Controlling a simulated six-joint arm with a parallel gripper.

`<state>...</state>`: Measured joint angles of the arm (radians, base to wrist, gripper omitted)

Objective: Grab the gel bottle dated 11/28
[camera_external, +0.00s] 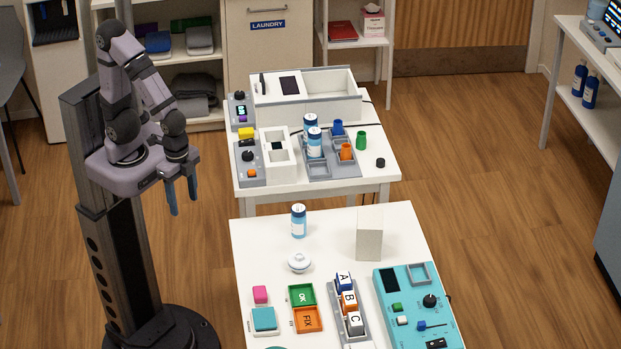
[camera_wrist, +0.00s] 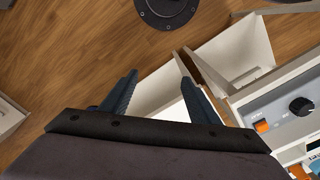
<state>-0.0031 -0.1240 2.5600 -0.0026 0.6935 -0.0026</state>
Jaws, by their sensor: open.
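A bottle with a blue body and white cap (camera_external: 299,222) stands upright on the front table, apart from other things. Two similar bottles, a rear one (camera_external: 310,124) and a front one (camera_external: 314,143), stand close together in the grey tray (camera_external: 346,169) on the back table. Their labels are too small to read, so I cannot tell which is dated 11/28. My gripper (camera_external: 182,204) hangs left of both tables, fingers down, open and empty, well away from the bottles. Its spread fingers also show in the wrist view (camera_wrist: 157,66), where no bottle is recognisable.
A white block (camera_external: 369,236), a white lidded item (camera_external: 299,262) and a teal control panel (camera_external: 415,305) are on the front table. Beside the tray are a white holder (camera_external: 277,156) and a green cup (camera_external: 361,140). Dark blue bottles (camera_external: 589,93) stand on the right shelf.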

